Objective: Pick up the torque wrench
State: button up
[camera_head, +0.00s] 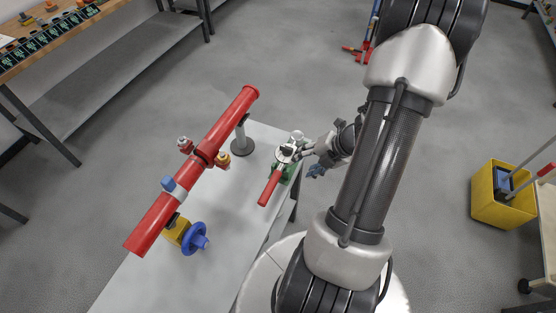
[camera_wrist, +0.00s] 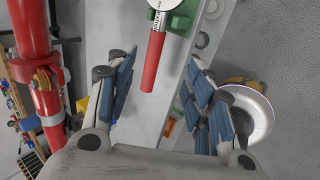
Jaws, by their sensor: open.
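The torque wrench has a red handle (camera_head: 270,187) and a round white dial head, which rests at a green holder (camera_head: 281,172) on the right side of the light grey table. In the wrist view its red handle (camera_wrist: 153,62) points down the picture between my two fingers, with the dial and green holder at the top edge. My gripper (camera_head: 312,160) is open and just right of the wrench in the head view, blue pads showing. I see no contact with the handle. How far the fingertips are from it is hard to tell.
A red pipe (camera_head: 173,195) with small valves and a blue handwheel (camera_head: 195,239) spans the table's left part on a grey stand (camera_head: 242,142). A workbench (camera_head: 75,35) stands at the upper left. A yellow bucket (camera_head: 500,195) is on the floor at right.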

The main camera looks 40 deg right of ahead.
jog(key=b, duration=0.5)
send_near(279, 174)
jog(key=x, duration=0.5)
jog(key=shift+s+a+f, duration=0.15)
jog(key=shift+s+f, duration=0.05)
jog(key=shift+f, duration=0.15)
jog(key=shift+w+b+x, duration=0.2)
jog(key=shift+b+x, duration=1.4)
jog(key=shift+x, duration=1.45)
jog(key=shift+r, duration=0.25)
jog(key=shift+c, duration=0.6)
grip_shut()
